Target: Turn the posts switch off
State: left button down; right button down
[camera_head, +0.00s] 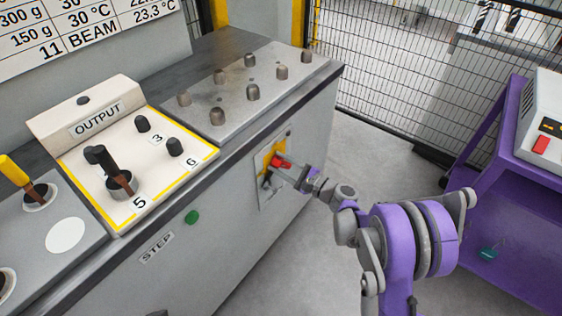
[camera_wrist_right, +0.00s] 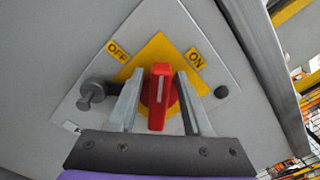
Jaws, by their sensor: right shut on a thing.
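The posts switch is a red handle (camera_wrist_right: 161,95) on a yellow diamond plate (camera_wrist_right: 158,52), set in a pale panel on the cabinet's side. It also shows in the head view as a red handle (camera_head: 281,162). In the wrist view an OFF label (camera_wrist_right: 118,50) is at upper left and an ON label (camera_wrist_right: 195,59) at upper right. The handle's white-marked end points up the picture between them. My right gripper (camera_wrist_right: 160,100) has one finger on each side of the handle and is shut on it. My left gripper is not in view.
A dark peg (camera_wrist_right: 92,95) sticks out left of the handle. Above the switch are the cabinet's top edge, an OUTPUT box (camera_head: 97,120) with levers, and a plate with several knobs (camera_head: 253,92). A green button (camera_head: 191,217) is left. A purple stand (camera_head: 500,220) is right, with floor between.

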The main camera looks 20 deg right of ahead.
jog(key=n, duration=0.3)
jog(key=f+n, duration=0.1)
jog(key=shift+s+a+n, duration=0.2)
jog(key=shift+s+n, duration=0.05)
jog(key=shift+n, duration=0.05)
jog(key=shift+a+f+n, duration=0.1)
jog(key=shift+f+n, duration=0.15)
jog(key=shift+n, duration=1)
jog(key=shift+f+n, duration=0.25)
jog(key=shift+n, duration=1)
jog(key=c, duration=0.7)
grip_release()
jog(key=shift+s, duration=0.1)
jog(key=v, duration=1)
jog(key=shift+s+d+p, duration=0.3)
jog(key=shift+a, duration=0.1)
